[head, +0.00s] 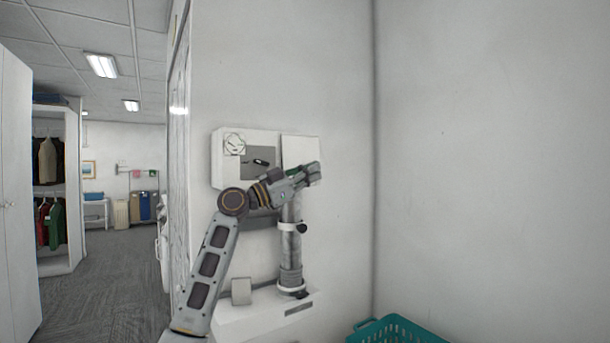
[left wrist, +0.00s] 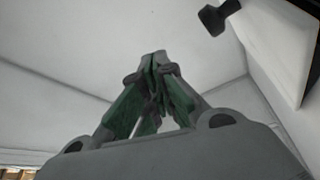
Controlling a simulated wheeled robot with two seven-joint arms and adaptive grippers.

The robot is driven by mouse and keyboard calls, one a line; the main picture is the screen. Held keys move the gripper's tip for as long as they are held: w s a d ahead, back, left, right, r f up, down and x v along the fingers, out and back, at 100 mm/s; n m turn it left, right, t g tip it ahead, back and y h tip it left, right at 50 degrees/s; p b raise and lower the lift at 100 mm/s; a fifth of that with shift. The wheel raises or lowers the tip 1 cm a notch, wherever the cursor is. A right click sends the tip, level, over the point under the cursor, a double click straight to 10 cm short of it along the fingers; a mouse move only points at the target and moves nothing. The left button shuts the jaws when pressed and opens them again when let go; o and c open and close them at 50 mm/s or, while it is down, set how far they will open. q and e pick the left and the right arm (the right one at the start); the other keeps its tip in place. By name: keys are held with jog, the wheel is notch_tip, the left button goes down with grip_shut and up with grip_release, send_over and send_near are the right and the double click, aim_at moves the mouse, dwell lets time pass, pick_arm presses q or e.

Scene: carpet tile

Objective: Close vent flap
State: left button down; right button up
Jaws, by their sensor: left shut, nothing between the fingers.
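A white wall unit (head: 230,175) with a round vent-like emblem and a grey panel is fixed to the wall in the head view. A plain white panel (head: 300,148) stands at its right side; it may be the vent flap, but its angle is hard to tell. My left gripper (head: 316,173) is in front of this panel's lower right part. Its green-padded fingers (left wrist: 157,62) are shut and empty in the left wrist view. A white panel (left wrist: 285,45) with a dark knob (left wrist: 214,17) is at the upper right there, apart from the fingertips. My right gripper is not in view.
A grey vertical pipe (head: 290,250) with a dark knob (head: 301,228) stands below the unit on a white ledge (head: 250,316). A teal basket (head: 400,330) is at the lower right. The right wall (head: 490,150) is bare.

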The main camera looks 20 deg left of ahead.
pick_arm(q)
jog(key=s+a, duration=0.5)
jog(key=a, duration=0.3)
jog(key=shift+a+f, duration=0.2)
jog(key=shift+a, duration=0.2)
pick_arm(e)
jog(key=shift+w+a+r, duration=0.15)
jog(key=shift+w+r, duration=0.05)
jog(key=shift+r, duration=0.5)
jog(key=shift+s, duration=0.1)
